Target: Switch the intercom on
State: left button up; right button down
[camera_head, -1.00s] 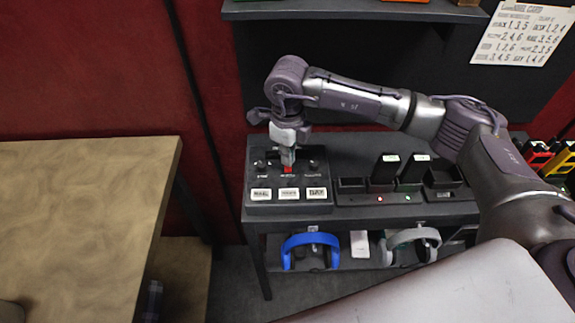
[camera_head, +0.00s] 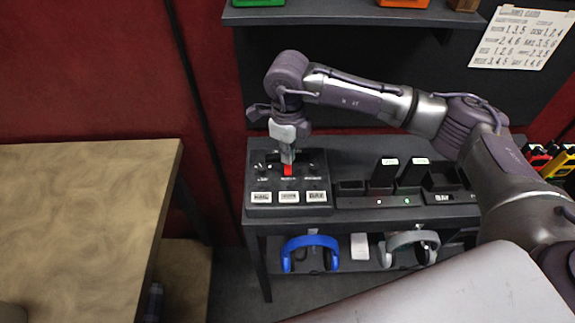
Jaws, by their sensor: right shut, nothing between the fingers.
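The intercom looks to be the dark box (camera_head: 324,188) at the left end of the dark shelf top. It has a row of small controls and three white labels along its front. A red switch (camera_head: 288,170) sits in the middle of the row. My right gripper (camera_head: 288,158) is shut and points down at the red switch from just behind it. I cannot tell whether the fingertips touch it. The gripper hides part of the middle of the box. My left gripper is not in view.
A charging dock (camera_head: 400,201) with handsets and small lights stands right of the box. Blue headphones (camera_head: 311,243) and grey headphones (camera_head: 410,240) hang below. A wooden table (camera_head: 80,220) is at left. A written card (camera_head: 520,37) hangs at upper right.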

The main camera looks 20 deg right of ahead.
aim_at(288, 167)
jog(key=shift+r+p, duration=0.8)
jog(key=shift+r, duration=1.4)
jog(key=shift+f, duration=0.15)
